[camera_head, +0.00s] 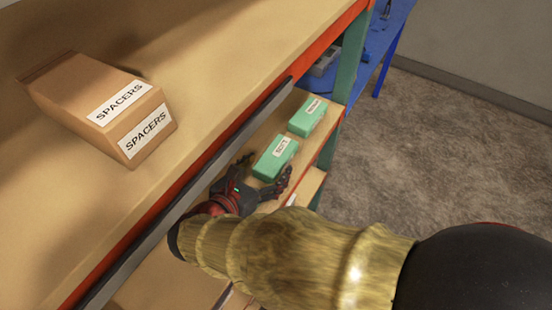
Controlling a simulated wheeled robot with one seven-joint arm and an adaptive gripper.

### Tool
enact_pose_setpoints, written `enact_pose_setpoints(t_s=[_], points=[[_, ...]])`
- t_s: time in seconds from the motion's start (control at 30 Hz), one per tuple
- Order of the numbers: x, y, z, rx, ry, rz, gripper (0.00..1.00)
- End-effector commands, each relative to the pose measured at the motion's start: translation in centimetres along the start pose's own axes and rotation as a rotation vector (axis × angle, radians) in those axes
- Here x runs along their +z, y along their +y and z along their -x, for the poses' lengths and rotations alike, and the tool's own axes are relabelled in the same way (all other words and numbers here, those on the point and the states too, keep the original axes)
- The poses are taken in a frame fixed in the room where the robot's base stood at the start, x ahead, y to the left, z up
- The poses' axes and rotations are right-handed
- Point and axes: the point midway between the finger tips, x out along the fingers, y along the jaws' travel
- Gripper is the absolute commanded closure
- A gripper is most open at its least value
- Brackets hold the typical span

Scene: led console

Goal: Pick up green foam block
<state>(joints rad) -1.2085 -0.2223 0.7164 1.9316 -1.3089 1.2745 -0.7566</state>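Two green foam blocks with white labels lie on the lower shelf. The nearer green block (268,165) sits just in front of my gripper, and the farther green block (301,123) lies beyond it toward the upper right. My gripper (262,176) is open, with its dark fingers spread to the left and right of the nearer block's near end. Whether the fingers touch the block cannot be told. My arm reaches in from the lower right and hides part of the shelf.
An upper shelf (215,55) with an orange-red edge and a dark rail overhangs on the left. A cardboard box labelled SPACERS (106,105) stands on it. A green rack post (350,60) rises near the farther block. A blue table (388,40) stands behind. Open floor (440,150) lies right.

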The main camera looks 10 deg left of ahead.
Motion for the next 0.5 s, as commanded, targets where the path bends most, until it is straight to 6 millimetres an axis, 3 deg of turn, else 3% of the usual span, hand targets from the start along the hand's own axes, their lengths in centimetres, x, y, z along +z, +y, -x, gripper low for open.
enact_pose_setpoints(t_s=[0.5], points=[[0.0,-0.01,0.02,0.0,0.0,0.0,0.58]])
